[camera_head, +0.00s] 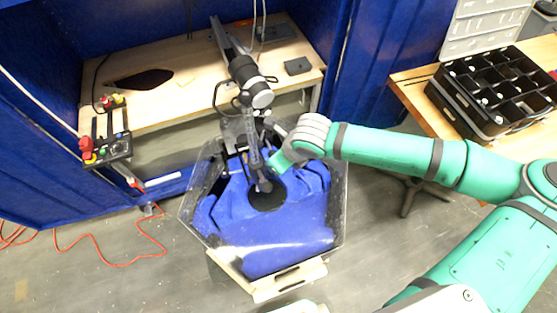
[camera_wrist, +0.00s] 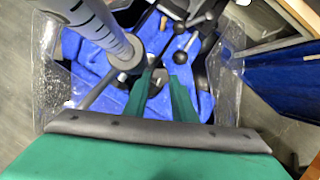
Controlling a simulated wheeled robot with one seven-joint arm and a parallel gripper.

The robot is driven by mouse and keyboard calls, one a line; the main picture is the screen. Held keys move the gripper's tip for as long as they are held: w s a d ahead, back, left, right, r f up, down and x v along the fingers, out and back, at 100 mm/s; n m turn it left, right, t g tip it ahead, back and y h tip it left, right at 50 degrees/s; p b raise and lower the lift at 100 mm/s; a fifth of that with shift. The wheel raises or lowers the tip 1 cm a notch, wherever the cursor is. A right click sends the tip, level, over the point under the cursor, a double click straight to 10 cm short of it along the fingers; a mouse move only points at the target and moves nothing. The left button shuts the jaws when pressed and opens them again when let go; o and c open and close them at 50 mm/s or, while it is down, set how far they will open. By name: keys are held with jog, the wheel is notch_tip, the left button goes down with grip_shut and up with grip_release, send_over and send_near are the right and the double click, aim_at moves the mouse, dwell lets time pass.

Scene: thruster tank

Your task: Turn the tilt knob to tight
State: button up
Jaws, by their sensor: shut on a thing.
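A grey trolling thruster (camera_head: 258,165) stands on its shaft in a clear-walled tank lined with blue (camera_head: 290,237). Its shaft (camera_wrist: 88,25) shows large at the upper left of the wrist view. My gripper (camera_head: 275,164) reaches in from the right, beside the shaft. In the wrist view its two green fingers (camera_wrist: 163,74) close in on the mount beside the shaft. A black ball-ended knob (camera_wrist: 181,57) shows at the fingertips, and I take it for the tilt knob. The fingers are shut on it, though the contact is partly hidden. Its tight or loose setting cannot be read.
A wooden bench (camera_head: 185,90) with small boxes stands behind the tank. A red-and-black control box (camera_head: 104,150) hangs at its left. A black compartment bin (camera_head: 495,92) sits on the right table. Another black ball (camera_wrist: 180,27) is close above the fingers.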

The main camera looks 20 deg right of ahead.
jog(key=shift+a+m+h, duration=0.15)
jog(key=shift+m+h, duration=0.25)
jog(key=shift+m, duration=0.8)
jog(key=o, duration=1)
jog(key=shift+o, duration=0.2)
jog(key=shift+s+a, duration=0.1)
jog(key=shift+a, duration=0.05)
jog(key=shift+r, duration=0.1)
